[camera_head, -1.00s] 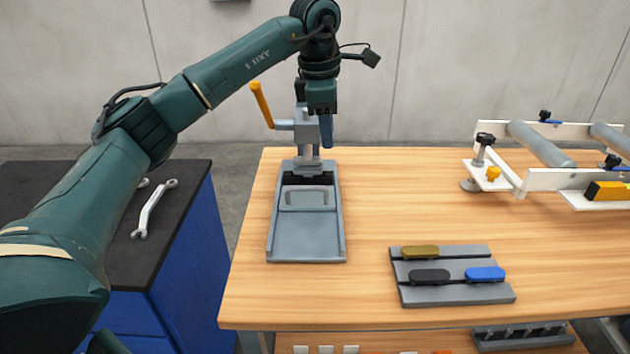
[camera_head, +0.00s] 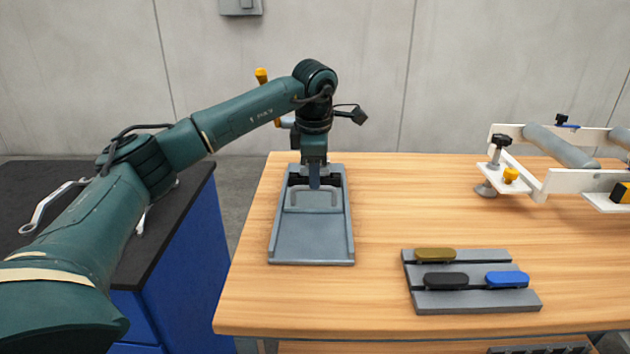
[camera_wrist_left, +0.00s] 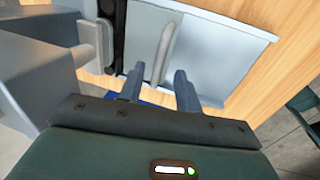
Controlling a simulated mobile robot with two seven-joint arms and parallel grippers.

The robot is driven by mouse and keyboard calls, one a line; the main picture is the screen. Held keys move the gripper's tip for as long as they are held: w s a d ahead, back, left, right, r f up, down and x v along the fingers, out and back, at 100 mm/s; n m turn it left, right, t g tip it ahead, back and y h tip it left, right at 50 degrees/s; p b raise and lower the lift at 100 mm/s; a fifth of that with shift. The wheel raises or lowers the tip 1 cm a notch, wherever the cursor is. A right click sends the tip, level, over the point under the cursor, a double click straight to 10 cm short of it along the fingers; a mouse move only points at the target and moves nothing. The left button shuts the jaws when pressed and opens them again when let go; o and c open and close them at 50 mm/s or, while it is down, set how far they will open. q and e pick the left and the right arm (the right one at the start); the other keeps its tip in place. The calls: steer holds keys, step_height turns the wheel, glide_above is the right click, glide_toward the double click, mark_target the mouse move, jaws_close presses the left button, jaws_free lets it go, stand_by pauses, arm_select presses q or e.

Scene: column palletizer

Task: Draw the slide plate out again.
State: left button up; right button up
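The grey slide plate (camera_head: 310,238) lies in a shallow grey frame (camera_head: 350,235) on the wooden table, under and in front of the press. Its raised bar handle (camera_head: 332,198) is near its back end. My left gripper (camera_head: 314,185) points down at the handle and partly hides it. In the left wrist view, the two fingers (camera_wrist_left: 158,88) are spread apart, with the handle (camera_wrist_left: 165,50) between their lines and nothing gripped. Whether the fingertips reach down beside the handle I cannot tell. My arm hides most of the press behind. My right gripper is out of view.
The press lever's yellow knob (camera_head: 261,75) shows above my arm. A grey rack (camera_head: 460,300) with gold, black and blue handles lies to the right. A roller conveyor (camera_head: 560,180) stands at the back right. Wrenches lie on the dark cabinet (camera_head: 160,230). The table between is clear.

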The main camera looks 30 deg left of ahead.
arm_select(q)
steer(key=shift+w+a+f, duration=0.1)
steer(key=shift+f, duration=0.6)
steer(key=shift+w+a+f, duration=0.1)
steer(key=shift+f, duration=0.55)
steer(key=shift+c, duration=0.2)
jaws_close()
